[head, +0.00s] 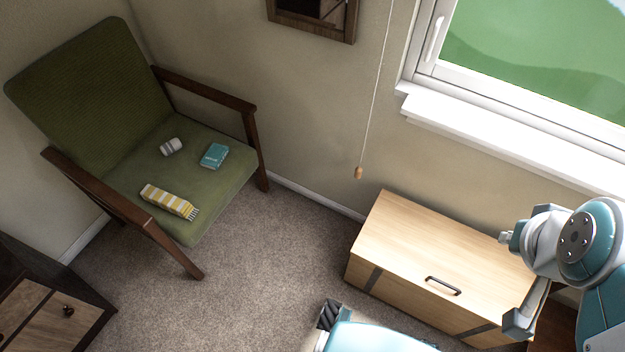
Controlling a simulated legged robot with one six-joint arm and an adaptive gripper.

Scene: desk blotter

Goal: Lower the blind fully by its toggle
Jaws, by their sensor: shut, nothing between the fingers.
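The blind's pull cord (375,92) hangs straight down the wall left of the window. Its small wooden toggle (359,173) is at the cord's lower end, hanging free. No blind fabric shows over the visible part of the window (545,50); the blind itself is out of view. My gripper (518,322) is at the right, seen from above in front of the wooden chest, well apart from the toggle. It is shut and empty, and its fingers are hard to make out.
A pale wooden chest (425,247) with a dark handle stands below the white windowsill (510,135). A cabinet (40,312) stands lower left. Carpet between is clear.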

